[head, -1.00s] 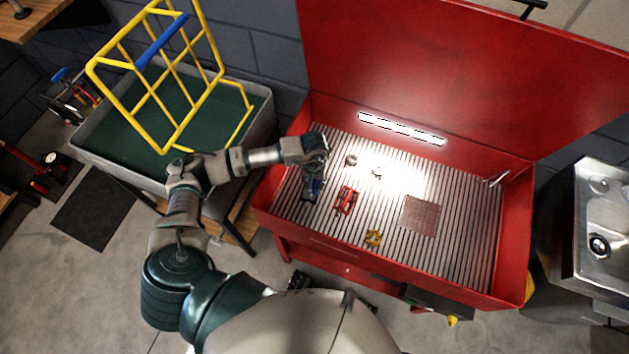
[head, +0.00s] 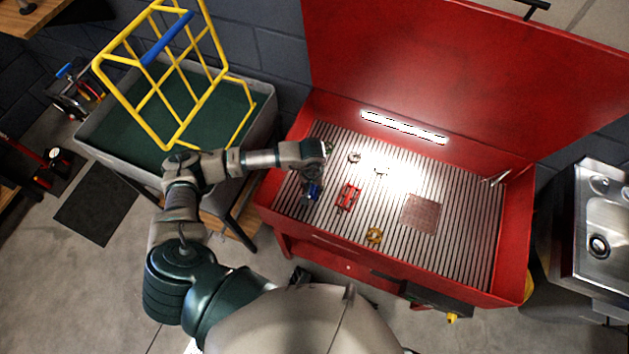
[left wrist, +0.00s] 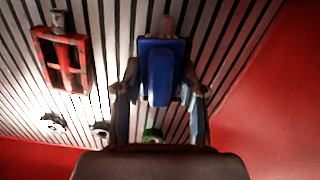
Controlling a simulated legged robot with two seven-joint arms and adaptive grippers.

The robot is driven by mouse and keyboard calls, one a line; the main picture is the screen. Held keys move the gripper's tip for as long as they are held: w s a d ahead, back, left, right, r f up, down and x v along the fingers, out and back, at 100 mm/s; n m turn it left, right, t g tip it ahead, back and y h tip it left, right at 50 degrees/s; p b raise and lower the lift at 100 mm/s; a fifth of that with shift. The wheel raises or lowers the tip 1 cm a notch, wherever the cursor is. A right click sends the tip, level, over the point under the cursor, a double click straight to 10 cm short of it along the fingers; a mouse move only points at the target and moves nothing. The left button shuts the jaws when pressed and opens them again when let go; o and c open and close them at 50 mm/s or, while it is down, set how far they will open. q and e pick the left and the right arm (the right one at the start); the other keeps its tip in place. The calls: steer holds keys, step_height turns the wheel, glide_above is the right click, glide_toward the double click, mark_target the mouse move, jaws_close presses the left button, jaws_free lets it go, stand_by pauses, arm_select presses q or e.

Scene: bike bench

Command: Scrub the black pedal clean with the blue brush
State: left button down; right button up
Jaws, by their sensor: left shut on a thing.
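My left gripper (head: 311,190) is low over the left end of the slatted bench floor, pointing down. It is shut on the blue brush (left wrist: 160,70), whose blue body fills the space between the fingers in the left wrist view. A little of the brush's blue also shows in the head view (head: 314,191). I cannot make out the black pedal: the gripper and brush cover the spot beneath them, so contact cannot be told. A red pedal (head: 348,197) lies just right of the gripper, and also shows in the left wrist view (left wrist: 65,60). My right gripper is not in view.
A gold pedal (head: 374,236) lies near the front. Small metal parts (head: 354,157) lie behind the red pedal. A reddish square mat (head: 421,213) lies mid-bench. A small green thing (left wrist: 152,135) shows beside the fingers.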

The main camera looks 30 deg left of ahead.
arm_select(q)
steer(key=shift+s, duration=0.5)
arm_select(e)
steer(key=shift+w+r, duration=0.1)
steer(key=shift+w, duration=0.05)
arm_select(q)
steer(key=shift+w, duration=0.15)
steer(key=shift+w+f+b, duration=0.15)
steer(key=shift+w+b, duration=0.65)
steer(key=shift+w, duration=0.25)
steer(key=shift+w+a+b, duration=0.1)
steer(key=shift+w+b, duration=0.35)
steer(key=shift+w, duration=0.35)
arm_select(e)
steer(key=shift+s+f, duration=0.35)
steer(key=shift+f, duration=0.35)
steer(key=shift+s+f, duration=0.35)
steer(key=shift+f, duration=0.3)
arm_select(q)
steer(key=shift+s+p, duration=0.5)
steer(key=shift+s, duration=1.55)
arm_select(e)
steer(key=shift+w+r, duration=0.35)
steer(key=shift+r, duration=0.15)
arm_select(q)
steer(key=shift+w, duration=0.15)
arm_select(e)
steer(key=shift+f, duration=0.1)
